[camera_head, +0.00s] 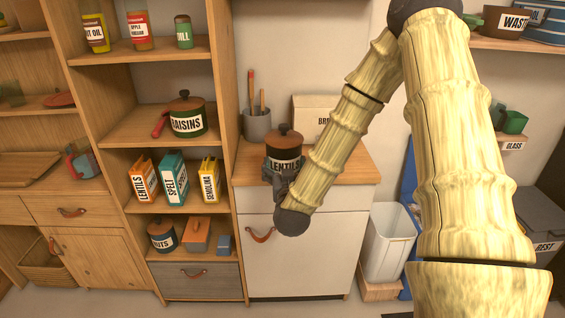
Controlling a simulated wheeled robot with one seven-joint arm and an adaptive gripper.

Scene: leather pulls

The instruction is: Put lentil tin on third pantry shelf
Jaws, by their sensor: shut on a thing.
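The lentil tin (284,146) is a dark round tin with a brown knobbed lid and a white LENTILS label. My gripper (283,174) is shut on it low at its front. The tin is upright at the left end of the wooden counter (345,171); its base is hidden, so I cannot tell whether it touches the counter. The pantry (228,75) stands to the left, with open shelves. Its third shelf from the top (133,206) holds an orange lentils box (143,180), a teal spelt box (173,177) and a yellow semolina box (209,178).
A nuts pot (161,235) stands one shelf down. A pantry side panel separates the tin from the shelves. A utensil crock (257,126) and bread box (312,112) stand behind.

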